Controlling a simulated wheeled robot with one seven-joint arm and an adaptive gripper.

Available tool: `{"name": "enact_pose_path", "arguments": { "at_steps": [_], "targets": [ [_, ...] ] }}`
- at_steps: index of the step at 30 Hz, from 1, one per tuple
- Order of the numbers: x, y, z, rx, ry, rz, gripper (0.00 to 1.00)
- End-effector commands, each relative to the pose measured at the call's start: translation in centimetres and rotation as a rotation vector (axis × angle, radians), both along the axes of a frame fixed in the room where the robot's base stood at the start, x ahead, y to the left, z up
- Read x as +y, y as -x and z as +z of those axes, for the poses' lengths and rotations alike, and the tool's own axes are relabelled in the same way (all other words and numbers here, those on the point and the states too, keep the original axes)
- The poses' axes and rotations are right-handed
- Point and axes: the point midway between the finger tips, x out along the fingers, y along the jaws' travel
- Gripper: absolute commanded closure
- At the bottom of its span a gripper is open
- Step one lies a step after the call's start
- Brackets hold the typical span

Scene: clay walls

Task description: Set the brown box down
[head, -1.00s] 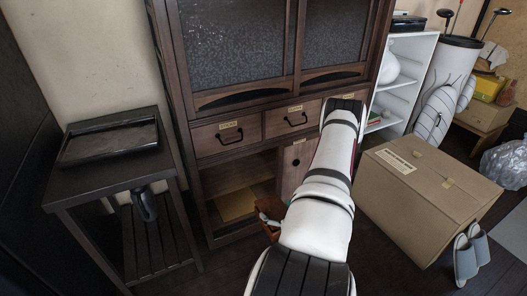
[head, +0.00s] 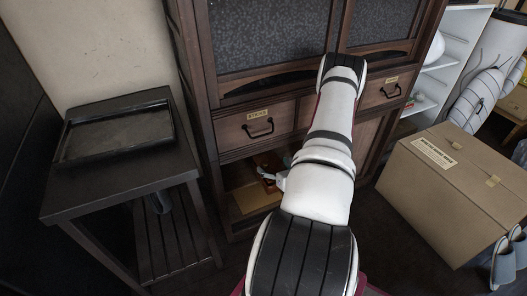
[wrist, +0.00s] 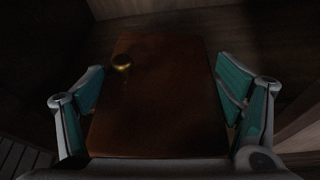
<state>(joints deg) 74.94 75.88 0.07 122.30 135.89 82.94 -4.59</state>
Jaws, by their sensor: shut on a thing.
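The brown box (wrist: 150,110) fills the middle of the wrist view, a dark reddish-brown block with a small brass knob (wrist: 122,63) on its face. My gripper (wrist: 160,74) is shut on it, with a teal-padded finger on each side. In the head view the brown box (head: 268,160) shows in part at the cabinet's open lower compartment, partly hidden by my gripper (head: 272,178) and arm. I cannot tell whether its underside touches the shelf.
The dark wooden cabinet (head: 226,133) has drawers above the opening; a tan flat piece (head: 255,198) lies inside. A black side table (head: 70,195) with a tray (head: 115,140) stands left. A large cardboard box (head: 440,205) and slippers (head: 505,260) are right.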

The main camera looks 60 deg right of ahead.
Motion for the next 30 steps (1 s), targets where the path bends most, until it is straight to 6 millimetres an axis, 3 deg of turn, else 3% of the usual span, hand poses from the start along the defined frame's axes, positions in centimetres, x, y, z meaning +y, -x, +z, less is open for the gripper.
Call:
{"name": "enact_pose_path", "arguments": {
  "at_steps": [3,9,16,26,30],
  "targets": [
    [-1.4,-2.7,0.0,-0.004,0.006,0.002,0.75],
    [-2.9,-5.5,0.0,-0.002,0.003,0.002,0.75],
    [-3.5,-6.7,0.0,-0.001,0.003,0.000,0.75],
    [-5.3,-10.2,0.0,-0.002,0.002,0.001,0.75],
    [-5.3,-10.0,-0.5,-0.001,0.001,0.000,0.75]
  ]
}}
